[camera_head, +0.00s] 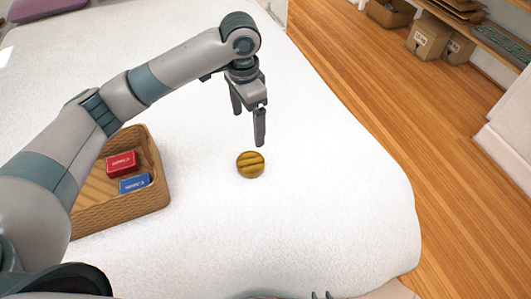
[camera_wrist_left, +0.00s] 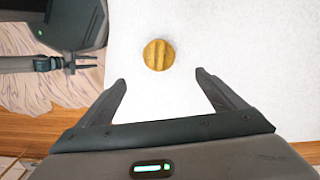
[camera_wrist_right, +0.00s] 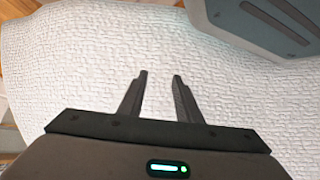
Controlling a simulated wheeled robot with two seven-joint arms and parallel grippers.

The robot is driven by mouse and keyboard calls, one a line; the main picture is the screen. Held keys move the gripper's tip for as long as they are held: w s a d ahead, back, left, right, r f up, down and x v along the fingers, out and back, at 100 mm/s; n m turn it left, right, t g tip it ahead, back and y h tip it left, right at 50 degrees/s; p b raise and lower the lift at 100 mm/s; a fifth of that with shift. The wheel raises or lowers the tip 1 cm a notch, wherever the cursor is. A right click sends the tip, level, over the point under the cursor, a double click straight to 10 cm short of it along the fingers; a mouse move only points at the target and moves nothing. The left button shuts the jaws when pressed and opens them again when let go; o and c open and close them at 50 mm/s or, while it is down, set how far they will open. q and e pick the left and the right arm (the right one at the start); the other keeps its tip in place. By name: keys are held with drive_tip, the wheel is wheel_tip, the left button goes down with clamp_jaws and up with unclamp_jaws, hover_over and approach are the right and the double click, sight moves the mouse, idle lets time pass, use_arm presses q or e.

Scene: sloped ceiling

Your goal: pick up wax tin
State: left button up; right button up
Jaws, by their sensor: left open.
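The wax tin (camera_head: 250,164) is a small round golden-yellow tin with grooves on its top, lying on a white bed-like surface (camera_head: 330,190). My left gripper (camera_head: 248,128) hangs above the surface, just behind the tin in the head view, open and empty. In the left wrist view the tin (camera_wrist_left: 158,55) lies ahead of the spread fingers (camera_wrist_left: 161,78), roughly centred and apart from them. My right gripper (camera_wrist_right: 160,75) has its fingers apart with nothing between them, over white textured fabric.
A wicker basket (camera_head: 150,203) left of the tin holds a red box (camera_head: 121,163) and a blue box (camera_head: 134,183). The white surface around the tin is clear. Its right edge drops to a wooden floor (camera_head: 375,95); cardboard boxes (camera_head: 428,38) stand far right.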

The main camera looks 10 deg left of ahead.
use_arm(q)
drive_tip(key=p, duration=0.1)
hover_over(251, 162)
wheel_tip(251, 162, down, 11)
drive_tip(key=shift+r, duration=0.15)
drive_tip(key=shift+f, duration=0.7)
drive_tip(key=shift+d, duration=0.1)
use_arm(e)
drive_tip(key=shift+g+h, duration=0.3)
drive_tip(key=shift+g, duration=0.3)
drive_tip(key=s+d, duration=0.1)
drive_tip(key=s+d+f, duration=0.1)
drive_tip(key=s, duration=0.1)
drive_tip(key=s+f, duration=0.1)
drive_tip(key=shift+s+d+f, duration=0.1)
drive_tip(key=shift+s+d, duration=0.1)
drive_tip(key=shift+d, duration=0.2)
drive_tip(key=shift+d, duration=0.1)
